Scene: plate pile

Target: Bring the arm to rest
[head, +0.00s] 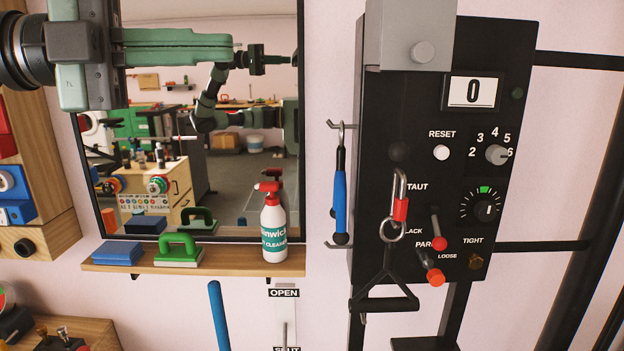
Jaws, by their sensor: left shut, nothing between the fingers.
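My left gripper (228,47) comes in from the left at the top of the head view. Its long green fingers point right, lie closed together with nothing between them, and pass in front of the mirror (250,135). The gripper is above the wooden shelf (225,259) and apart from the things on it. A green and black arm shows as a reflection in the mirror, just right of and below the fingertips. My right gripper is not directly in view.
A spray bottle (273,228), a green-handled block (178,249) and a blue block (118,253) stand on the shelf. A black control panel (430,110) reading 0 is at right, with a hanging black handle (385,295). A blue-handled tool (341,195) hangs beside it.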

